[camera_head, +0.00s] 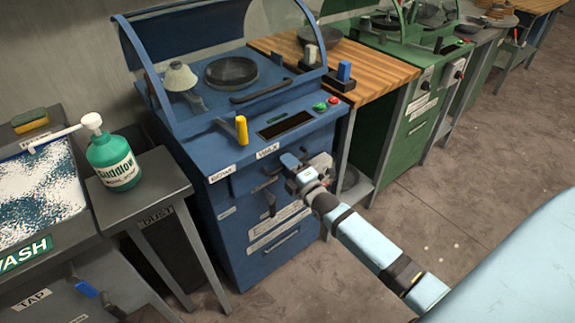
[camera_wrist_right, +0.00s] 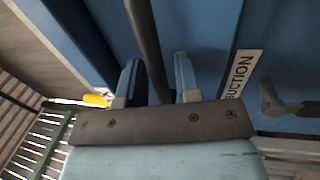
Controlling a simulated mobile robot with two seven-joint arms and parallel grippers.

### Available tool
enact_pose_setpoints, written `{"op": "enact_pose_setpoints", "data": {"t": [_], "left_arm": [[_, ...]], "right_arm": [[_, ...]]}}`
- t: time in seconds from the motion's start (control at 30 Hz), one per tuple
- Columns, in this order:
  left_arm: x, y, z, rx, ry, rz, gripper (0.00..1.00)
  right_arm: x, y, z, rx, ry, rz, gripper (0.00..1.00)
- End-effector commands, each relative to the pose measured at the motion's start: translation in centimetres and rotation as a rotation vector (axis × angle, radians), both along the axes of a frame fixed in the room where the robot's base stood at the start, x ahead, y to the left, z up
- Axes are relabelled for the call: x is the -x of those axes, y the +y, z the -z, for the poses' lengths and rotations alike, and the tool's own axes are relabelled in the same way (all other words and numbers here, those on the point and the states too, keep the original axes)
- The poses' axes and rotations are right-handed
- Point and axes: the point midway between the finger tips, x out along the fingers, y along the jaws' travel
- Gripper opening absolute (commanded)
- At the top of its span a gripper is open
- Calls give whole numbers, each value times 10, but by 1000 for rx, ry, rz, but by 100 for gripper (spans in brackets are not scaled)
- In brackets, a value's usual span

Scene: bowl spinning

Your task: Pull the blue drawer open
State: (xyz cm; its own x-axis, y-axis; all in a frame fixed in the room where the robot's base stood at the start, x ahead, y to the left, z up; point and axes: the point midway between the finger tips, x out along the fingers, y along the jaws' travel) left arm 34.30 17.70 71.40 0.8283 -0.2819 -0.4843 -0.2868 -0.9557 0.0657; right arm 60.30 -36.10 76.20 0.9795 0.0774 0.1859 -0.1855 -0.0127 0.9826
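The blue machine (camera_head: 235,225) has a blue drawer front (camera_head: 243,180) with a dark bar handle (camera_head: 264,184), just below its label strip. My right gripper (camera_head: 292,163) is at this front, by the right part of the handle. In the right wrist view its two blue fingers (camera_wrist_right: 158,82) are apart. The dark bar handle (camera_wrist_right: 144,40) runs between them, nearer the left finger. I cannot tell whether either finger touches it. The drawer front looks flush with the machine; the arm hides part of it. My left gripper is not in view.
A dark lever (camera_head: 269,203) sticks out below the handle; a dark knob (camera_wrist_right: 272,98) shows beside the "UCTION" label. A yellow-handled lever (camera_head: 241,130) stands above. A side table with a green bottle (camera_head: 113,160) is left. Floor (camera_head: 455,190) on the right is clear.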

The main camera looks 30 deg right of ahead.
Motion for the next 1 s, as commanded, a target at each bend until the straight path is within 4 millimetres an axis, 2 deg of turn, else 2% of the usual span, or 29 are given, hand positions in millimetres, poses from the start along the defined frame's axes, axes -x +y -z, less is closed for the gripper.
{"op": "enact_pose_setpoints", "data": {"t": [0.03,0.1,0.13,0.37,0.57,0.77,1.0], "left_arm": [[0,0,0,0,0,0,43],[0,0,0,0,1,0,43],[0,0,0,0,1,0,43],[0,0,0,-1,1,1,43],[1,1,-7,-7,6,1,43],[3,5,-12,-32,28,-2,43],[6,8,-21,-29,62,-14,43]], "right_arm": [[0,0,0,0,0,0,18],[0,0,0,0,0,0,2],[0,0,0,0,0,0,0],[1,0,0,0,0,0,0],[17,-1,-2,1,3,0,0],[56,-4,-4,0,7,0,0],[122,-9,-4,-1,8,2,0]]}}
